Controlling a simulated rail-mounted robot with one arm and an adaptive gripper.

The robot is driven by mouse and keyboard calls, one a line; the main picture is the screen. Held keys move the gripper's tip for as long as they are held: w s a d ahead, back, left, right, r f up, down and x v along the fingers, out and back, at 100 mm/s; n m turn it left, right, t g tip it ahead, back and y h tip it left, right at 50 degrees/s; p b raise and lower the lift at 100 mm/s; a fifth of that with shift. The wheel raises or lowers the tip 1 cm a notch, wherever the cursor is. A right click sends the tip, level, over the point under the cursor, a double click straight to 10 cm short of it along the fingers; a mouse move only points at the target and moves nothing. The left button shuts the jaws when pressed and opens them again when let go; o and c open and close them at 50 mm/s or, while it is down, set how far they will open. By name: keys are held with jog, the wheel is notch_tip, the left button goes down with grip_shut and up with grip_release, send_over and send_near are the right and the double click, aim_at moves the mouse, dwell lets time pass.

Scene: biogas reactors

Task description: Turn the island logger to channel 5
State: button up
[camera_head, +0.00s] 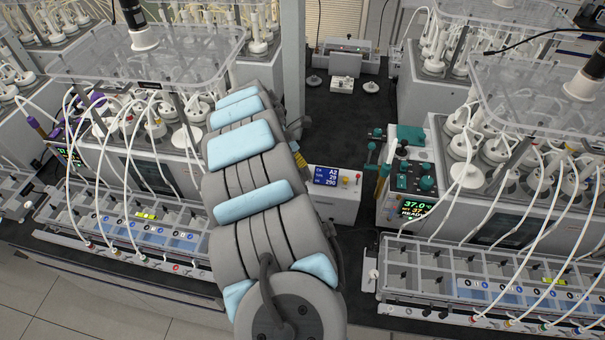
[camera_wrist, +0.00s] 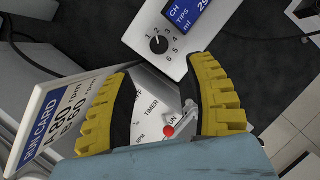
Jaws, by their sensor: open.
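The island logger is a white box (camera_head: 350,204) with a blue display, right of my arm in the head view. In the wrist view its panel (camera_wrist: 136,37) shows at the top, with a black rotary knob (camera_wrist: 158,45) ringed by the numbers 1 to 6. A pale mark on the knob seems to face about 2, but it is too small to be sure. My gripper (camera_wrist: 162,75) is open, with yellow ribbed fingers apart and nothing between their tips. The knob lies beyond the fingertips, not touched. In the head view my arm mostly hides the gripper.
Between the fingers, lower down, is a panel with TIMER and RPM labels and a red-tipped lever (camera_wrist: 169,131). A run card (camera_wrist: 52,115) stands at left, close to the left finger. Reactors with tubes flank the aisle; a green-knobbed control unit (camera_head: 411,172) stands right of the logger.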

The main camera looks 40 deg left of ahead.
aim_at(303, 175)
jog(key=shift+x, duration=3.75)
jog(key=shift+w+f, duration=0.25)
jog(key=shift+f, duration=0.4)
grip_shut()
